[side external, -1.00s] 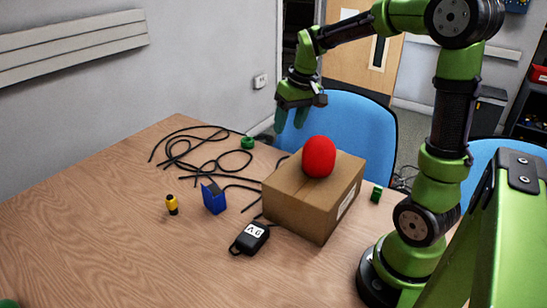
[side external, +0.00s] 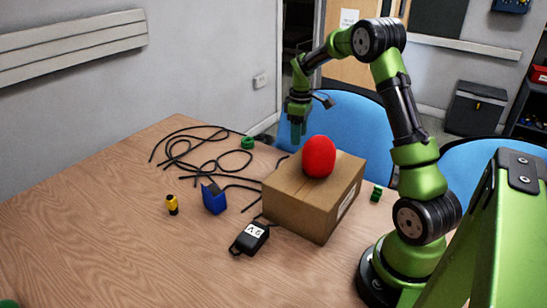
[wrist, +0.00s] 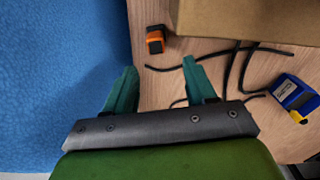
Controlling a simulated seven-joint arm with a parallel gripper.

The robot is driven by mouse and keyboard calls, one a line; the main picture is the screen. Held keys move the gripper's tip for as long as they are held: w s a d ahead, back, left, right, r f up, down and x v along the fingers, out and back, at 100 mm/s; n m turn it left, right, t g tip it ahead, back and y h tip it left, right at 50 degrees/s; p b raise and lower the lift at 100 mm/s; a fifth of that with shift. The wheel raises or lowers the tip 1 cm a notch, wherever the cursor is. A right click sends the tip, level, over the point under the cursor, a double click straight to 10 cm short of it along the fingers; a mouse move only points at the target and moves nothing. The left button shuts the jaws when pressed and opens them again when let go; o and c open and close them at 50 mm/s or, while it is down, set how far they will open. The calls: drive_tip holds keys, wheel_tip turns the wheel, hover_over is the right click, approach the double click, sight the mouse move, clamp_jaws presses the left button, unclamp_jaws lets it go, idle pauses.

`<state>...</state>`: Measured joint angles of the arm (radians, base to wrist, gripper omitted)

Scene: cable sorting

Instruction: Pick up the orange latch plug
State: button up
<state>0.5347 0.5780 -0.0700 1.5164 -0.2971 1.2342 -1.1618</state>
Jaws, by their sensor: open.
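The orange latch plug (wrist: 155,39), orange with dark parts, lies on the table near its edge in the wrist view, close to the cardboard box. I cannot make it out in the side view. My gripper (wrist: 160,65) is open and empty, its two green fingers apart. In the wrist picture the plug appears beyond the fingertips, between their lines, with no contact. In the side view my gripper (side external: 296,135) points down at the far side of the box.
A cardboard box (side external: 300,207) carries a red rounded object (side external: 319,157). Black cables (side external: 190,150), a blue connector (side external: 214,198), a yellow-black plug (side external: 172,205), a green ring (side external: 248,142) and a black case (side external: 250,238) lie around. A blue chair (side external: 345,110) stands beyond the table edge.

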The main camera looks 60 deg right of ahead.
drive_tip(key=f, duration=0.9)
drive_tip(key=shift+d+f, duration=0.15)
drive_tip(key=shift+d, duration=0.05)
clamp_jaws()
